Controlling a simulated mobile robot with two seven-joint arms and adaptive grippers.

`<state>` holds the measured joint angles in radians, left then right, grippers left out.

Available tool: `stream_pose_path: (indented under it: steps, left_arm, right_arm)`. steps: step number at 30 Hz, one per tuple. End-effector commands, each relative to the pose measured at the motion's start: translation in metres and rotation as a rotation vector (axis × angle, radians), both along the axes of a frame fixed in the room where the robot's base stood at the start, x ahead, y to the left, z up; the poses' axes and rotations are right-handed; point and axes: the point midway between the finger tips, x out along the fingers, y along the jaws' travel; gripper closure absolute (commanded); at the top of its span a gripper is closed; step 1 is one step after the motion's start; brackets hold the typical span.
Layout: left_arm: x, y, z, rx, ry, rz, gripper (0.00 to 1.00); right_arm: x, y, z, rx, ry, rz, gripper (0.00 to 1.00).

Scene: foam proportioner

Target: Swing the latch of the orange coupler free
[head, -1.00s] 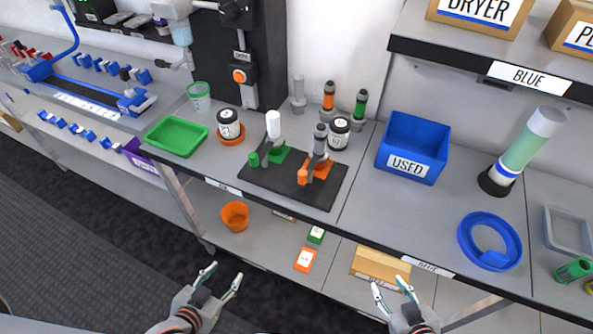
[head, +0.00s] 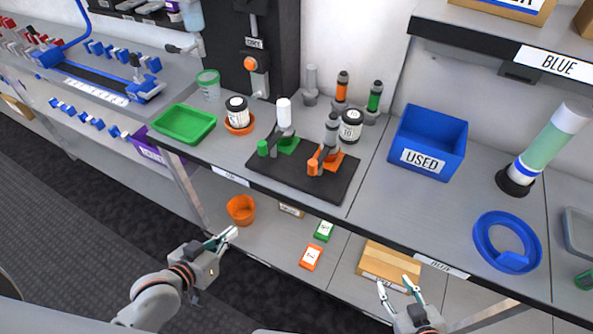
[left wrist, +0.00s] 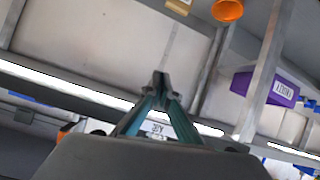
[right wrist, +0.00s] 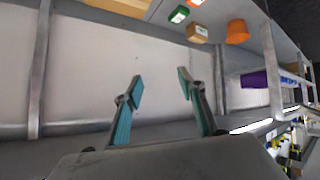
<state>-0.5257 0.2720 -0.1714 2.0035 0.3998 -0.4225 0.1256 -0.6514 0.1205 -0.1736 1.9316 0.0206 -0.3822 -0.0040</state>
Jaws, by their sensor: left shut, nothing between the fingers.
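The orange coupler (head: 329,161) stands on the black board (head: 262,180) on the bench, with a grey upright part (head: 331,130) above it and an orange knob (head: 313,167) at its front. I cannot make out how its latch sits. A green coupler (head: 287,144) with a white top stands to its left on the same board. My left gripper (head: 231,235) is shut and empty, below and left of the board in front of the bench; its closed fingertips (left wrist: 161,82) show in the left wrist view. My right gripper (head: 396,285) is open and empty, low in front of the bench; its spread fingers (right wrist: 157,90) show in the right wrist view.
A blue "USED" bin (head: 428,146) stands right of the board, a green tray (head: 184,124) left. Jars and upright fittings stand behind. The bench front edge lies between grippers and board.

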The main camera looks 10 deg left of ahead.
Motion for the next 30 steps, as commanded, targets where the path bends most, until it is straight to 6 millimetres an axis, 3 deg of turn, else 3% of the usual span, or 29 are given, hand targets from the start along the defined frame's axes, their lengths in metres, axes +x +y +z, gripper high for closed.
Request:
stream_pose_path:
  steps: [3, 10, 21, 30]
  left_arm:
    - [0.029, -0.003, 0.018, -0.154, -0.019, -0.013, 1.00]
    - [0.058, -0.021, 0.064, -0.448, 0.014, -0.074, 1.00]
    - [0.057, -0.053, 0.116, -0.801, 0.185, -0.207, 1.00]
    - [0.059, -0.059, 0.164, -1.087, 0.355, -0.234, 1.00]
  right_arm:
    - [0.007, 0.002, -0.014, -0.002, -0.022, 0.008, 0.60]
    - [0.011, 0.003, -0.039, -0.013, -0.036, 0.020, 0.60]
    - [0.008, 0.005, -0.075, -0.023, -0.027, 0.031, 0.60]
    - [-0.001, 0.005, -0.094, -0.030, -0.003, 0.037, 0.60]
